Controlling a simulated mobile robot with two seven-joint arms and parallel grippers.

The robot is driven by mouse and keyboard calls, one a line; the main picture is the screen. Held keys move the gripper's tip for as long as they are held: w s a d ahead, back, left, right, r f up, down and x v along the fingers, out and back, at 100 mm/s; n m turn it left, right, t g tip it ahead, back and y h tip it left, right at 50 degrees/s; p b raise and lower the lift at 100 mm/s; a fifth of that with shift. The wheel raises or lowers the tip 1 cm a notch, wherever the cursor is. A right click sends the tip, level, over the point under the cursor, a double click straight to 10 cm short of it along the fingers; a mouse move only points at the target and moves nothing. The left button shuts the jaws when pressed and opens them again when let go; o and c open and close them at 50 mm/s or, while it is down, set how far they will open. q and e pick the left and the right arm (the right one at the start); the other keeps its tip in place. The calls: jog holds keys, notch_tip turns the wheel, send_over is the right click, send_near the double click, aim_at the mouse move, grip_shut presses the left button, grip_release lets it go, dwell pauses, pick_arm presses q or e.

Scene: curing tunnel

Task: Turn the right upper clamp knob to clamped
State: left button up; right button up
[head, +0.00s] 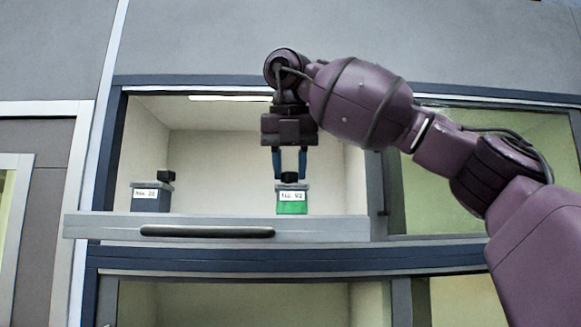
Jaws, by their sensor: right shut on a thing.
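My right gripper (290,165) reaches in from the right and points down, its two blue fingers shut on a small black knob (289,177). The knob sits on top of a green box (292,208) with a grey upper part and a white label that seems to read No. 92. The fingers partly hide the knob, and I cannot tell which way it is turned. A similar black knob (168,176) stands on a grey box (151,203) at the left, with a label too blurred to read surely. My left gripper is out of view.
Both boxes stand in an open, pale compartment behind a grey front ledge (95,227) with a dark handle (207,231). A dark blue frame (160,83) edges the compartment. A greenish pane (440,205) lies to the right, behind my arm. Free room lies between the boxes.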

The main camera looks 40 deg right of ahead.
jog(key=shift+m+g+h, duration=0.3)
jog(key=shift+m+g, duration=0.1)
jog(key=shift+m, duration=1.1)
jog(key=o, duration=0.9)
jog(key=shift+o, duration=0.2)
jog(key=v, duration=1.1)
jog(key=shift+w+f, duration=0.1)
